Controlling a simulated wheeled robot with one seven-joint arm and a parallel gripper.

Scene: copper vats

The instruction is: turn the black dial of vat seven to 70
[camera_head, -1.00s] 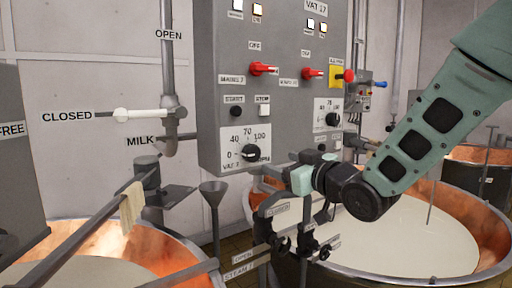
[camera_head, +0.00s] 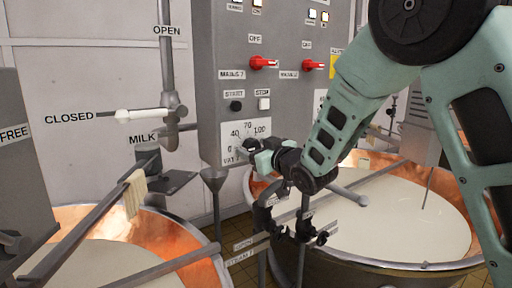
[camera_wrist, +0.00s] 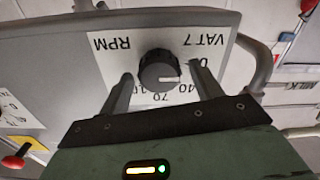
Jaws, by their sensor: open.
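The black dial of vat seven (camera_wrist: 160,70) is a round knob on a white scale plate (camera_wrist: 108,62) marked VAT 7 and RPM, upside down in the wrist view. Its white pointer line points right, between the 0 and the 40. My gripper (camera_wrist: 160,76) is open, with one finger on each side of the dial; I cannot tell whether either finger touches it. The fingers partly cover the numbers. In the head view the scale plate (camera_head: 258,127) shows 40, 70 and 100, and my gripper (camera_head: 254,150) covers its lower part.
The grey control cabinet (camera_head: 212,90) carries red switches (camera_head: 262,62) and START and STOP buttons above the dial. A second dial (camera_wrist: 6,107) sits beside it. Copper vats of milk (camera_head: 400,215) stand below, with a steam valve assembly (camera_head: 285,225) under my wrist.

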